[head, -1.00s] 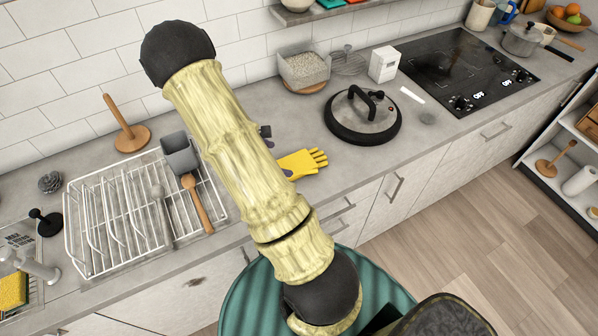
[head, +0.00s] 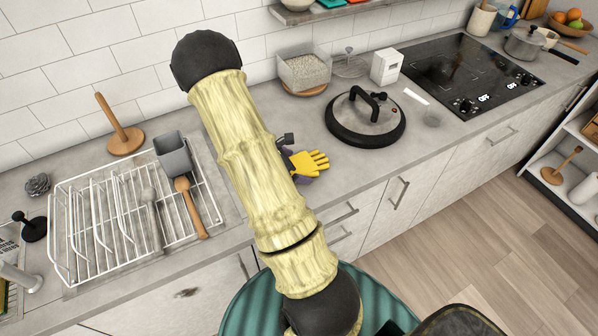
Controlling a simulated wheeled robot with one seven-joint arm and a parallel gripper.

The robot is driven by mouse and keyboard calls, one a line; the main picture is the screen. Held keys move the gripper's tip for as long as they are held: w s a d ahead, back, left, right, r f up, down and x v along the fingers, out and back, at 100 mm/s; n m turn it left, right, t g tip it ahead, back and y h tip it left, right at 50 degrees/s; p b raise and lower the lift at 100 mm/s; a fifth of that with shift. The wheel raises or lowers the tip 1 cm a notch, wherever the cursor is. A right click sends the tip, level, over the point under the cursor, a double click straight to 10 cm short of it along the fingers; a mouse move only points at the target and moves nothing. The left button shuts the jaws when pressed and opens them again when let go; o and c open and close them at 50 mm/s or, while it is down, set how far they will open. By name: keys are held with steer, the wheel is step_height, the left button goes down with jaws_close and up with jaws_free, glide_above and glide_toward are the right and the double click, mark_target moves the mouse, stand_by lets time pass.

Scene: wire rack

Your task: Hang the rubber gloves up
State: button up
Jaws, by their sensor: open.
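The yellow rubber gloves (head: 312,162) lie on the grey counter just right of my arm. Their fingers point right, and the cuff end is hidden behind the arm and dark parts of my gripper. My gripper (head: 288,150) shows only in part, as dark pieces at the glove's left side. It is open; whether it touches the glove I cannot tell. The white wire rack (head: 72,262) stands on the counter at the left.
A grey cup (head: 173,154) and a wooden-handled utensil (head: 190,208) sit at the rack's right side. A wooden holder (head: 124,140) stands behind it. A lidded black pan (head: 365,118) is right of the gloves, before the cooktop (head: 470,75). Counter between gloves and pan is clear.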

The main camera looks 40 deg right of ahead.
steer(key=c, duration=0.9)
steer(key=shift+r+p, duration=1.95)
steer(key=shift+r, duration=0.55)
steer(key=shift+c, duration=0.2)
